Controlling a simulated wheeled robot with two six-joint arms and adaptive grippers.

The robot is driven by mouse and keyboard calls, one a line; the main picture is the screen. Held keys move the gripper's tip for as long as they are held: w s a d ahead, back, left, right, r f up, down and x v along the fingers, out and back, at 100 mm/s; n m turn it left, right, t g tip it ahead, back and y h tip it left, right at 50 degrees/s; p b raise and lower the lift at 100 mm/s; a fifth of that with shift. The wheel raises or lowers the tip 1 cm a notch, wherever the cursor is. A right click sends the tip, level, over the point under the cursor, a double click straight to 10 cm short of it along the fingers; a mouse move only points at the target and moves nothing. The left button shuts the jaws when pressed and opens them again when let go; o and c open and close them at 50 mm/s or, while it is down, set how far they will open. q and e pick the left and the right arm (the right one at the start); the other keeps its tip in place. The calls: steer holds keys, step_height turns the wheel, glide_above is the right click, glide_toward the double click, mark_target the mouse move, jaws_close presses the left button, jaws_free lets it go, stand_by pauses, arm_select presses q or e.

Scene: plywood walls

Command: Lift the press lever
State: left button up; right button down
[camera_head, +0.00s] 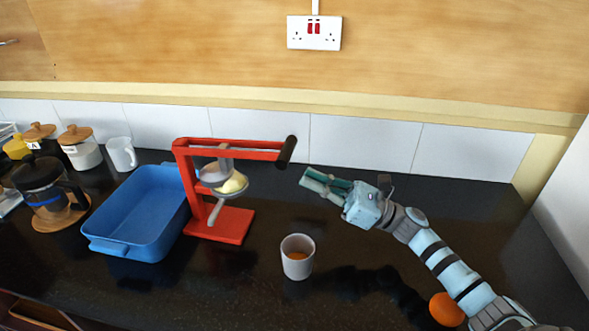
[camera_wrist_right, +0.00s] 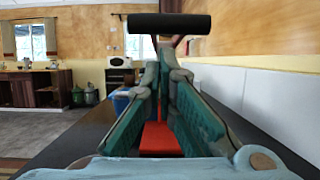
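The red press (camera_head: 218,222) stands on the dark counter at the middle. Its red lever (camera_head: 240,146) lies about level and ends at the right in a black handle (camera_head: 287,151). A pale yellow piece (camera_head: 232,184) sits in the metal cup below the lever. My right gripper (camera_head: 305,179) is just right of and below the handle, apart from it. In the right wrist view the black handle (camera_wrist_right: 168,23) crosses above the fingertips (camera_wrist_right: 164,82). The fingers are parted with nothing between them; the red base shows through the gap. My left gripper is not in view.
A blue tray (camera_head: 110,247) stands left of the press. A white cup (camera_head: 298,262) with orange contents is in front, and an orange (camera_head: 446,310) lies by my right arm. A coffee pot (camera_head: 45,190), jars (camera_head: 82,152) and a mug (camera_head: 122,154) are at the left.

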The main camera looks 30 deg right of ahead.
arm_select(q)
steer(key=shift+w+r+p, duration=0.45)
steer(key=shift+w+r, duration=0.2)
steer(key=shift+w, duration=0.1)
arm_select(e)
steer(key=x, duration=0.4)
steer(key=shift+w+f, duration=0.1)
steer(key=shift+w, duration=0.15)
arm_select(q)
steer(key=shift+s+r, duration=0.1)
arm_select(e)
steer(key=shift+w, duration=0.15)
